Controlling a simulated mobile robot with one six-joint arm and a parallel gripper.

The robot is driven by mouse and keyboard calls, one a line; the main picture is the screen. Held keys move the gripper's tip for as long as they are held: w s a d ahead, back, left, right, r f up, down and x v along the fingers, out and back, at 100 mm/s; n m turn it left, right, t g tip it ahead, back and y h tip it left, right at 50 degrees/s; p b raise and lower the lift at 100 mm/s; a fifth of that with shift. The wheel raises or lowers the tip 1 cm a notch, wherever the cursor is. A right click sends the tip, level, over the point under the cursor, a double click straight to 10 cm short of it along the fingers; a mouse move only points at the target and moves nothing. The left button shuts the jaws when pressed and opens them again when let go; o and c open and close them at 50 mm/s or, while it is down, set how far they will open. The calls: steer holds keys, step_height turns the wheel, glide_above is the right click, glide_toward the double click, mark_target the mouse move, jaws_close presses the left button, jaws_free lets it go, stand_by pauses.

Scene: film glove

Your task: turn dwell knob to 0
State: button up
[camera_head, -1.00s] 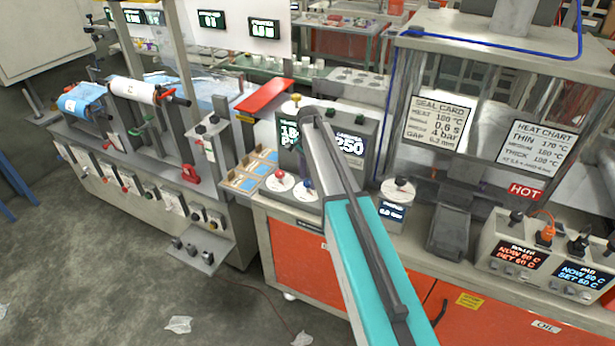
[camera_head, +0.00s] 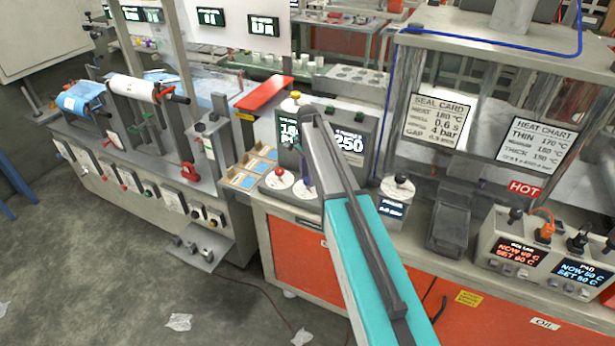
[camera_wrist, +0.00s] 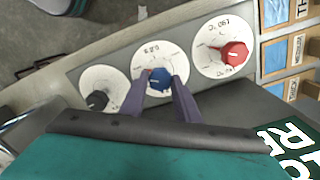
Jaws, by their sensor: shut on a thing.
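Three round white dials lie side by side on a grey panel in the wrist view: one with a red knob (camera_wrist: 235,53), one with a blue knob (camera_wrist: 160,78) and one with a black knob (camera_wrist: 97,100). My gripper (camera_wrist: 159,82) is shut on the blue knob, a finger on each side. The dial lettering is too small to tell which is the dwell knob. In the head view the red knob (camera_head: 280,171) shows left of my arm, and the blue knob's dial (camera_head: 303,191) is partly covered. The black knob of this row is hidden there by my arm.
Behind the dials stands a box with lit displays (camera_head: 349,144), partly covered by my arm. Wooden trays (camera_head: 243,180) lie left of the dials. Another black knob (camera_head: 401,180) stands to the right, near a press marked HOT (camera_head: 525,189).

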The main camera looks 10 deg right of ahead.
steer(key=shift+n+b, duration=0.3)
steer(key=shift+n, duration=0.1)
steer(key=n+b, duration=0.3)
steer(key=n, duration=0.1)
steer(key=shift+f, duration=0.15)
steer(key=n+b, duration=0.2)
steer(key=n, duration=0.5)
steer(key=shift+b, duration=0.4)
steer(key=n+b, duration=0.1)
steer(key=n, duration=0.5)
steer(key=shift+b, duration=0.35)
steer(key=n+b, duration=0.1)
steer(key=n, duration=0.5)
steer(key=shift+r, duration=0.2)
steer(key=o, duration=1)
steer(key=shift+o, duration=0.2)
step_height(320, 180, up, 14)
steer(key=b, duration=0.3)
steer(key=shift+b, duration=0.3)
